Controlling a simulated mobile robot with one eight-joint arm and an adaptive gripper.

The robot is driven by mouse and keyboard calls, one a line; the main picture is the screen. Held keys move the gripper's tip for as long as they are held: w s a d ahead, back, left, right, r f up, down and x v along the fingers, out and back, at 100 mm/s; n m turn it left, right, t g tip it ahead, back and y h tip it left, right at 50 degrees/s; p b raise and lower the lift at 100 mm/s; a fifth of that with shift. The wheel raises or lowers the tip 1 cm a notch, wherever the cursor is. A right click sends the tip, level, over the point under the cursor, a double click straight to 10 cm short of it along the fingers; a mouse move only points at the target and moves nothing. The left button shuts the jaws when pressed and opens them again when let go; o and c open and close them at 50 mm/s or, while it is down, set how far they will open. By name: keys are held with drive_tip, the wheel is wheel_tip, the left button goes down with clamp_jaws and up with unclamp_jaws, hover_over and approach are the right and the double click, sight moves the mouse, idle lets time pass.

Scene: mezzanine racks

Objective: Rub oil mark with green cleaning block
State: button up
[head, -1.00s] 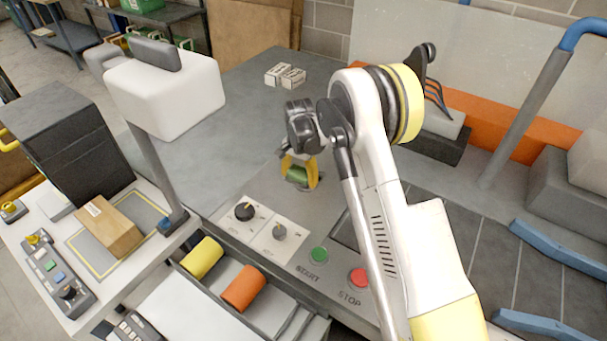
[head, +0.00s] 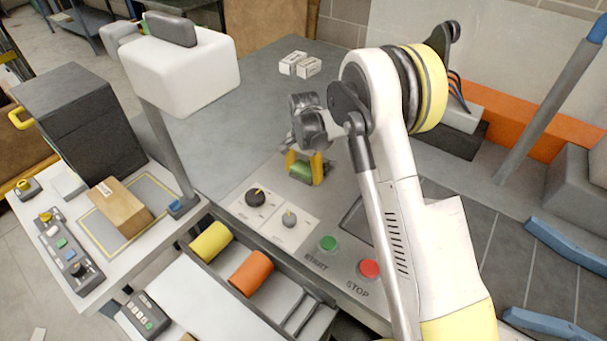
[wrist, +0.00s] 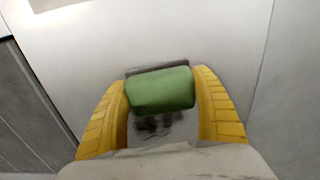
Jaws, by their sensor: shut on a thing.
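My gripper (head: 304,167) is shut on the green cleaning block (head: 299,171), low over the grey bench top behind the two dials. In the wrist view the block (wrist: 160,90) sits between the two yellow fingers (wrist: 160,104), with a dark grey edge along its far side. A dark smudge, which looks like the oil mark (wrist: 152,125), shows just on the near side of the block, partly hidden by it and the gripper. I cannot tell whether the block touches the surface.
Two dials (head: 255,197), a green START button (head: 328,243) and a red STOP button (head: 369,268) lie in front of my gripper. An open drawer (head: 283,296) holds yellow and orange rolls. Small white boxes (head: 309,67) stand behind; the bench between is clear.

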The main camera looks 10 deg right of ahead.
sight(330, 159)
drive_tip(key=shift+w+d+f+b, duration=0.2)
drive_tip(key=shift+w+d+b, duration=0.1)
drive_tip(key=shift+w+d, duration=0.9)
drive_tip(key=shift+w+d+r+b, duration=0.15)
drive_tip(key=shift+w+d+b, duration=0.25)
drive_tip(key=shift+w+d, duration=2.55)
drive_tip(key=shift+s+d+r, duration=0.1)
drive_tip(key=shift+s+d, duration=0.75)
drive_tip(key=shift+s, duration=0.15)
drive_tip(key=shift+s+a+b, duration=0.5)
drive_tip(key=shift+s+a, duration=0.7)
drive_tip(key=shift+a, duration=0.05)
drive_tip(key=shift+s+a+b, duration=0.75)
drive_tip(key=shift+s+a, duration=2.25)
drive_tip(key=shift+s, duration=0.05)
drive_tip(key=shift+w+d, duration=4.3)
drive_tip(key=shift+w, duration=0.05)
drive_tip(key=shift+r+p, duration=1.35)
drive_tip(key=shift+r, duration=1.6)
